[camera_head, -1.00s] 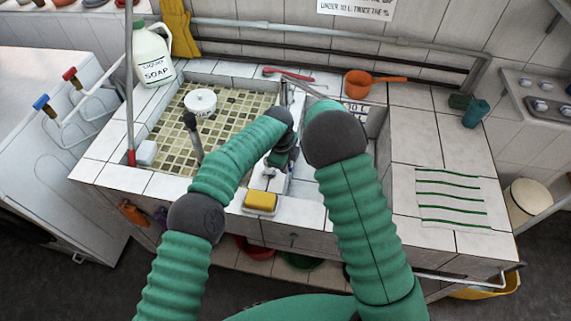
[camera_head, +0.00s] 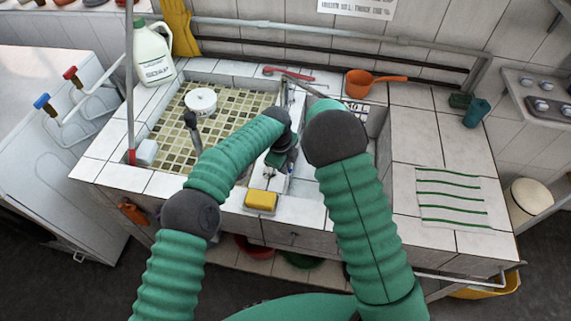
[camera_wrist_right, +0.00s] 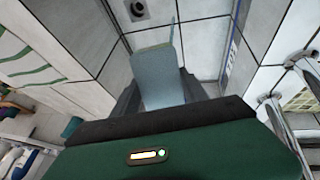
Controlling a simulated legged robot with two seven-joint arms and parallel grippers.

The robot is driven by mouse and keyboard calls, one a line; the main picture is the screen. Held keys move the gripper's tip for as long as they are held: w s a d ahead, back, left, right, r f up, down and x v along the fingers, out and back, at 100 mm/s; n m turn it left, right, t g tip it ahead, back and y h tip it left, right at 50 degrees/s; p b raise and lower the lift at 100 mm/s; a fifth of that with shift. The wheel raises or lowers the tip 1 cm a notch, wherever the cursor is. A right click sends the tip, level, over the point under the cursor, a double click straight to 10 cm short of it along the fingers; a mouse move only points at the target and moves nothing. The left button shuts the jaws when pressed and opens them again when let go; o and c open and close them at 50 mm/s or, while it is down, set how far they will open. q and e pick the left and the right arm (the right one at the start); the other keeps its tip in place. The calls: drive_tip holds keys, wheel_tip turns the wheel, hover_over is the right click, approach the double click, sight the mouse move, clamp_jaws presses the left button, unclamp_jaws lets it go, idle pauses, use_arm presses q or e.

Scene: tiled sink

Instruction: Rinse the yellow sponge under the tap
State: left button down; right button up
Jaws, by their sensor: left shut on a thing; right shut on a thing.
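The yellow sponge (camera_head: 261,200) lies flat on the white tiled ledge at the front of the divider between the two basins. The metal tap (camera_head: 286,92) stands at the back of the divider. My left gripper (camera_head: 270,173) points down over the divider, just behind the sponge and apart from it. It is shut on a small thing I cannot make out. My right gripper is hidden behind my forearm in the head view. In the right wrist view it (camera_wrist_right: 163,95) is shut on a flat pale blue piece (camera_wrist_right: 160,75), above the white right basin with its drain.
The left basin holds a white tub (camera_head: 201,102) and an upright dark-topped handle (camera_head: 192,128). A soap jug (camera_head: 153,58) stands at the back left. An orange pan (camera_head: 360,84) sits behind the right basin. A striped cloth (camera_head: 450,197) lies on the right counter.

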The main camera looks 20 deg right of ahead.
use_arm(q)
drive_tip(key=c, duration=1.5)
unclamp_jaws()
drive_tip(key=shift+d, duration=0.1)
drive_tip(key=shift+o, duration=0.2)
drive_tip(key=shift+r, duration=0.1)
wheel_tip(320, 180, up, 12)
drive_tip(key=s+a, duration=0.1)
drive_tip(key=shift+s+a+f, duration=0.15)
drive_tip(key=shift+a+f, duration=0.1)
drive_tip(key=shift+a, duration=0.1)
